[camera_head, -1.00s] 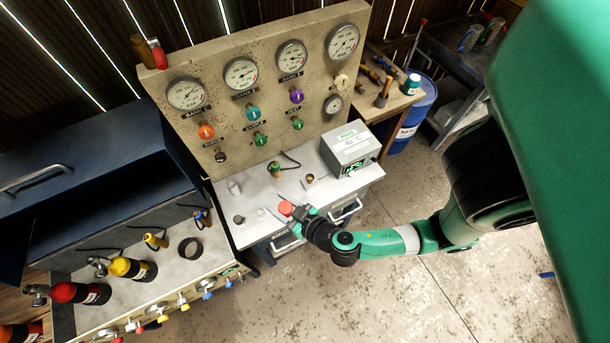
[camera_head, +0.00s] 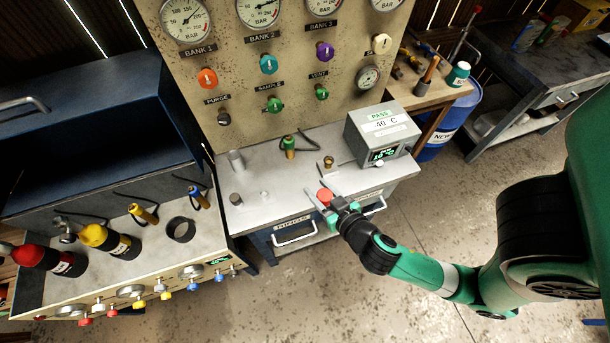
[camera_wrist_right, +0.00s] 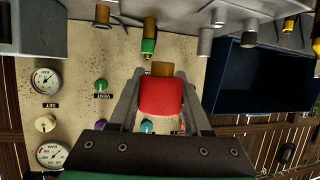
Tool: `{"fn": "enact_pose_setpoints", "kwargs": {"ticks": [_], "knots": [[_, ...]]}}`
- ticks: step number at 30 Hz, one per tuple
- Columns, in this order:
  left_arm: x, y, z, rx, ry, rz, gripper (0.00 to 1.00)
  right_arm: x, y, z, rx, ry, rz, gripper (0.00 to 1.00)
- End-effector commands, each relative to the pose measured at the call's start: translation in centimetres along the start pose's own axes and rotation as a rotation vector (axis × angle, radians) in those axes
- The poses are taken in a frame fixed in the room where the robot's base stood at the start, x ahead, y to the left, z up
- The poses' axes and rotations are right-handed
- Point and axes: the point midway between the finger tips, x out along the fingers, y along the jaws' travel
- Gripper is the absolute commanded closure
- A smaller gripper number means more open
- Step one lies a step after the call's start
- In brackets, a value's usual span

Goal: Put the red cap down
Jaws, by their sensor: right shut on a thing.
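The red cap (camera_head: 325,195) is between the fingers of my right gripper (camera_head: 322,198), near the front edge of the white-topped bench (camera_head: 262,211). In the right wrist view the red cap (camera_wrist_right: 161,97) fills the space between both fingers of the right gripper (camera_wrist_right: 160,88), which are shut on it. A brass-coloured piece shows just beyond the cap there; I cannot tell whether it belongs to the cap. Whether the cap touches the bench top cannot be told. My left gripper is not in view.
On the bench stand a green and brass fitting (camera_head: 289,148), a small brass fitting (camera_head: 328,163), a grey cylinder (camera_head: 236,161) and a grey display box (camera_head: 380,138). The gauge panel (camera_head: 290,90) rises behind.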

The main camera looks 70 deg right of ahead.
Motion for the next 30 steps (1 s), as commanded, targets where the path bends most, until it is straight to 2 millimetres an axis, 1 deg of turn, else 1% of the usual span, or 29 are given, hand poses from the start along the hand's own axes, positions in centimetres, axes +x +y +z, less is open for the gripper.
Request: {"fn": "enact_pose_setpoints", "kwargs": {"ticks": [1, 2, 4, 5, 9, 10, 12, 15, 18, 23, 25, 27, 30], "knots": [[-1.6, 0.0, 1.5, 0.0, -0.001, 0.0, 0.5, 1.2, 0.3, 0.8, 0.007, 0.008, 0.004, 1.0], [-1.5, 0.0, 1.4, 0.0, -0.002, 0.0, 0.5, 1.8, 0.4, 0.6, 0.007, 0.004, 0.007, 1.0], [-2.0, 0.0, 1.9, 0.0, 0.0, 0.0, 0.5, 3.3, 0.8, 0.5, 0.009, 0.008, 0.008, 1.0], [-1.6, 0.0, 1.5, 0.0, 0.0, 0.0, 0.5, 4.0, 0.9, 0.1, 0.006, 0.004, 0.008, 1.0], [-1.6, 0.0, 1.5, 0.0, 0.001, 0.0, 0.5, 8.1, 1.6, 0.2, 0.005, 0.005, 0.007, 1.0], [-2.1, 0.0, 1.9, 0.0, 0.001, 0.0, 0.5, 9.0, 1.6, 1.1, 0.002, 0.002, 0.004, 1.0], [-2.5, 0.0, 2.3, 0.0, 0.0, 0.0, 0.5, 10.8, 1.8, 2.1, 0.0, 0.003, 0.003, 1.0], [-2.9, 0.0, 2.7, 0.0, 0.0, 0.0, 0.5, 12.7, 2.0, 3.1, 0.0, 0.002, 0.001, 1.0], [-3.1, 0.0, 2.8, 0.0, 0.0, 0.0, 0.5, 13.6, 2.0, 3.5, -0.002, 0.003, -0.001, 1.0], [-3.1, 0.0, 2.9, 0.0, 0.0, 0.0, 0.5, 13.8, 2.0, 3.6, -0.002, 0.003, -0.002, 1.0], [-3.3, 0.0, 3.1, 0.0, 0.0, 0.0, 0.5, 14.5, 2.1, 4.0, -0.001, 0.004, -0.001, 1.0], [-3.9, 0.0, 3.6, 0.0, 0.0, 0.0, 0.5, 15.1, 2.1, 5.4, -0.003, 0.001, -0.002, 1.0], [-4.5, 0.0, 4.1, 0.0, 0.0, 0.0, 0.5, 15.6, 2.1, 6.7, -0.003, 0.001, -0.002, 1.0]]}}
